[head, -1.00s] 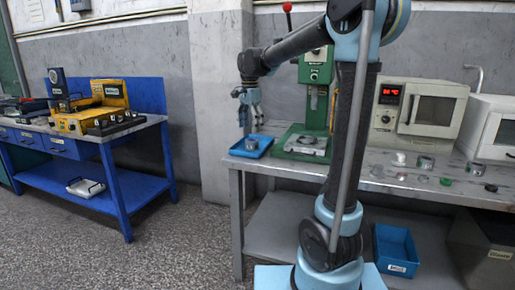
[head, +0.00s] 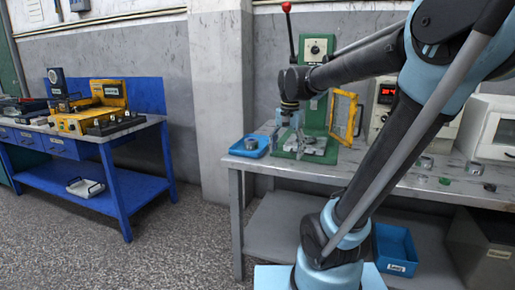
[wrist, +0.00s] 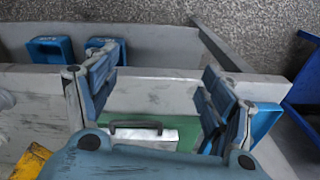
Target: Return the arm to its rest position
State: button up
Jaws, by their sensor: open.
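My arm is stretched to the left over the grey bench, its elbow raised at the right of the head view. My gripper (head: 291,136) points down in front of the green press (head: 316,75), left of its yellow guard frame (head: 344,118). In the wrist view my gripper's two blue-grey fingers (wrist: 155,92) stand wide apart with nothing between them. Below them lie the press's green base and a grey plate with a dark handle (wrist: 140,133).
A small blue tray (head: 262,151) holding a grey part (head: 250,143) sits on the bench's left end. An oven with a red display (head: 388,93) stands to the right. A blue bin (head: 395,249) is on the lower shelf. A blue workbench (head: 120,190) stands left, with open floor between.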

jog(key=s+d+f+n, duration=0.3)
jog(key=s+d+f, duration=0.1)
jog(key=s+f, duration=0.4)
jog(key=s+d+f+n+t, duration=0.1)
jog(key=s+d+f+n, duration=0.2)
jog(key=s+f, duration=0.4)
jog(key=shift+s+d+f, duration=0.35)
jog(key=shift+s+d, duration=0.3)
jog(key=shift+d, duration=0.05)
jog(key=shift+w+f, duration=0.2)
jog(key=shift+w, duration=0.25)
